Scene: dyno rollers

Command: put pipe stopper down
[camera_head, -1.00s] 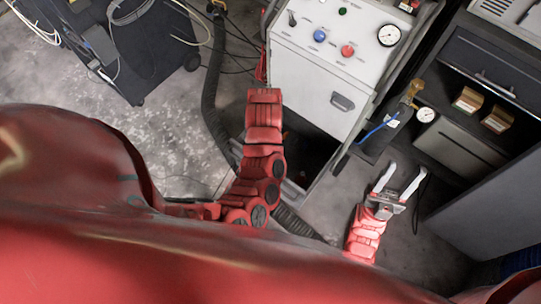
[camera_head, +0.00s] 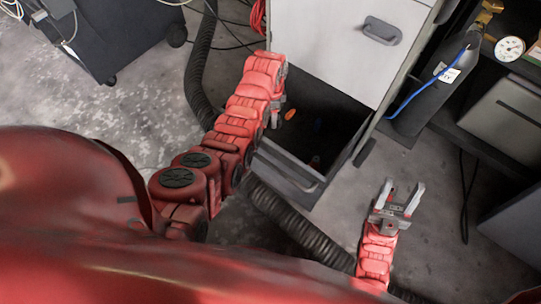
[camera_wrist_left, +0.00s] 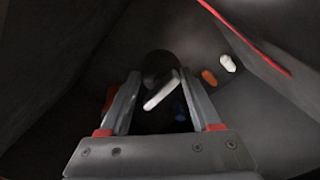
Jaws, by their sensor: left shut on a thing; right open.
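My left gripper (camera_head: 279,108) reaches over the open drawer (camera_head: 298,187) of the white cabinet, pointing down into it. In the left wrist view its fingers (camera_wrist_left: 160,76) are apart with a dark round thing (camera_wrist_left: 158,64) between their tips, seemingly the pipe stopper; its outline blends into the dark drawer. My right gripper (camera_head: 403,188) is open and empty above the floor, to the right of the drawer.
Inside the drawer lie a white stick-like piece (camera_wrist_left: 161,92), an orange piece (camera_wrist_left: 209,78), a white piece (camera_wrist_left: 227,63) and a blue piece (camera_wrist_left: 180,108). A black corrugated hose (camera_head: 300,232) runs along the floor in front. A dark cylinder with a gauge (camera_head: 510,48) stands right.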

